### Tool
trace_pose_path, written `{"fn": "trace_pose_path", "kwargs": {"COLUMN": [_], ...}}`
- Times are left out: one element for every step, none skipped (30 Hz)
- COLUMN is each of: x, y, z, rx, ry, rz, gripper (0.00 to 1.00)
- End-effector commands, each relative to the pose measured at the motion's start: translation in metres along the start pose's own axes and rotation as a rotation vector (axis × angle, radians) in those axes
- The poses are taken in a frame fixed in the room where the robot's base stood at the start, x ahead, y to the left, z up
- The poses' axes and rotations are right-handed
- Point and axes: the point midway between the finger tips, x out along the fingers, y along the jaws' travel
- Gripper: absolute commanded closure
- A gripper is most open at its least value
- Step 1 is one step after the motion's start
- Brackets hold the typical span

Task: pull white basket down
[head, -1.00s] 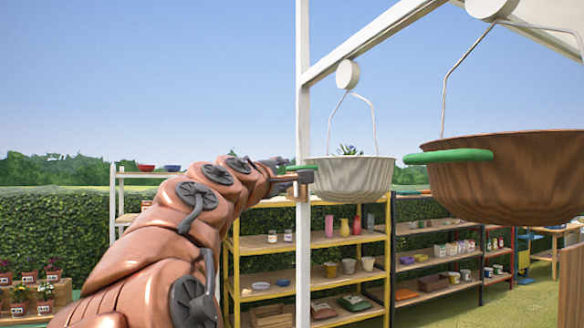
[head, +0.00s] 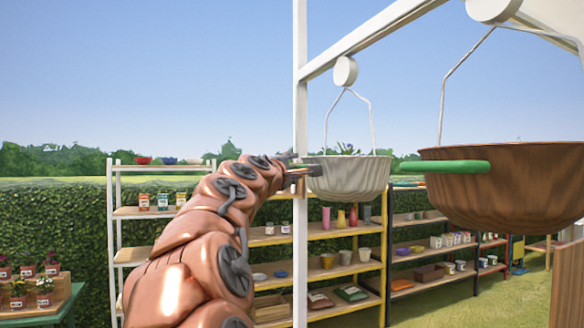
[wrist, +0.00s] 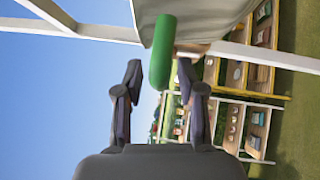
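The white basket (head: 347,178) hangs by a thin wire from a round white pulley on the frame, with flowers showing at its top. Its green handle (wrist: 163,55) points toward my gripper in the wrist view; in the head view the gripper mostly hides it. My gripper (head: 300,172) is at the basket's left side. In the wrist view my gripper (wrist: 160,80) is open, with the two fingers apart and the handle's end between or just beyond the fingertips. I cannot tell whether they touch. The basket's body (wrist: 195,20) fills the top of the wrist view.
A brown basket (head: 505,185) with a green handle hangs at the right, close by. Yellow shelves (head: 340,250) and dark shelves (head: 435,225) stand behind, with white shelves (head: 135,212) at left. Grass (head: 510,300) is open at right.

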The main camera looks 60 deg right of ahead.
Motion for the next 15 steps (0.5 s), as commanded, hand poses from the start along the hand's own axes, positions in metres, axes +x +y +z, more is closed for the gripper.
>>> {"fn": "trace_pose_path", "kwargs": {"x": [-0.0001, -0.0001, -0.0002, -0.0002, -0.0002, -0.0002, -0.0002, -0.0002, -0.0002, -0.0003, -0.0003, -0.0002, -0.0003, -0.0003, -0.0003], "y": [-0.0001, -0.0002, -0.0001, -0.0002, -0.0002, -0.0002, -0.0002, -0.0003, -0.0002, -0.0002, -0.0002, -0.0002, -0.0002, -0.0002, -0.0002], "z": [0.0001, 0.0001, 0.0001, 0.0001, 0.0001, 0.0001, 0.0001, 0.0001, 0.0001, 0.0001, 0.0001, 0.0001, 0.0001, 0.0001, 0.0001], "rx": [0.000, 0.000, 0.000, 0.000, 0.000, 0.000, 0.000, 0.000, 0.000, 0.000, 0.000, 0.000, 0.000, 0.000, 0.000], "ry": [0.000, 0.000, 0.000, 0.000, 0.000, 0.000, 0.000, 0.000, 0.000, 0.000, 0.000, 0.000, 0.000, 0.000, 0.000], "rz": [0.000, 0.000, 0.000, 0.000, 0.000, 0.000, 0.000, -0.001, 0.000, 0.000, 0.000, -0.001, -0.001, -0.001, -0.001], "gripper": [0.61, 0.61, 0.61, 0.63, 0.66, 0.70, 0.73, 0.76, 0.80, 0.84, 0.87, 0.91, 0.94, 0.97, 1.00]}}
